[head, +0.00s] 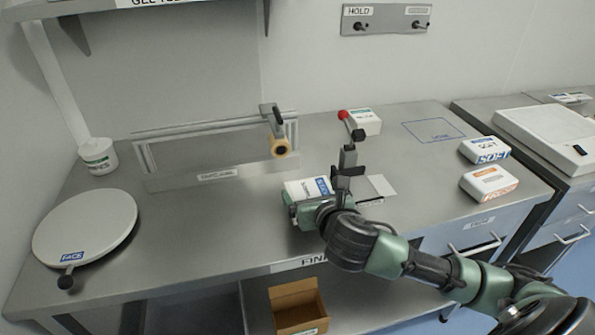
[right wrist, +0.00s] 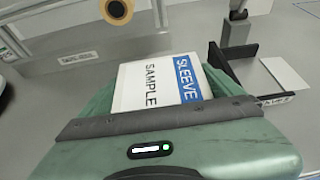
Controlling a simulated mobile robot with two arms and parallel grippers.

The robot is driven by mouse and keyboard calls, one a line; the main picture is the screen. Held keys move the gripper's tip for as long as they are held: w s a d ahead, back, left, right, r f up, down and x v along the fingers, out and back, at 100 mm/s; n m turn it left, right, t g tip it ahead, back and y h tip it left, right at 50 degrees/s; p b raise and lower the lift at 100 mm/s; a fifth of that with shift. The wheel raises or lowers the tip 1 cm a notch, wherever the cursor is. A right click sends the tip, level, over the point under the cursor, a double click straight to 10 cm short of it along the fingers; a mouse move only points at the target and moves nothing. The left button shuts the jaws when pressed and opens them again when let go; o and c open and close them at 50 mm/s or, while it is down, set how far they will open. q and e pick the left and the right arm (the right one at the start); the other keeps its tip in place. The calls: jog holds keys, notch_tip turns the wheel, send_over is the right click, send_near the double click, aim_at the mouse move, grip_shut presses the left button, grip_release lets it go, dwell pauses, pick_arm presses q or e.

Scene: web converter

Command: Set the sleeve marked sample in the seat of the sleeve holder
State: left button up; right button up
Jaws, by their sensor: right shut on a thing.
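The white sleeve with a blue band, printed SAMPLE and SLEEVE, shows in the right wrist view (right wrist: 152,84) and in the head view (head: 303,188). My right gripper (head: 312,198) is shut on it above the bench. In the head view, a dark fixture with a grey upright (head: 347,165) stands just right of the sleeve; it also shows in the right wrist view (right wrist: 238,32). It has a small label too small to read, so I cannot tell for sure that it is the sleeve holder. Its seat is partly hidden. My left gripper is not in view.
A white card (head: 382,187) lies right of the fixture. A red-knobbed lever (head: 344,115) and white box (head: 366,121) stand behind it. A metal frame with a roll (head: 281,148) is at back left, a round plate (head: 85,225) at left. Boxes (head: 489,183) sit at right.

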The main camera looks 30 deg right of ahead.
jog(key=w+d, duration=0.1)
jog(key=w, duration=0.2)
jog(key=w+p, duration=0.1)
jog(key=w, duration=0.3)
jog(key=w+d, duration=0.1)
jog(key=w, duration=0.3)
jog(key=shift+w+d, duration=0.2)
jog(key=shift+d, duration=0.1)
jog(key=shift+w, duration=0.2)
jog(key=shift+f, duration=1.75)
jog(key=shift+f+p, duration=0.15)
jog(key=shift+p, duration=0.15)
jog(key=o, duration=1.1)
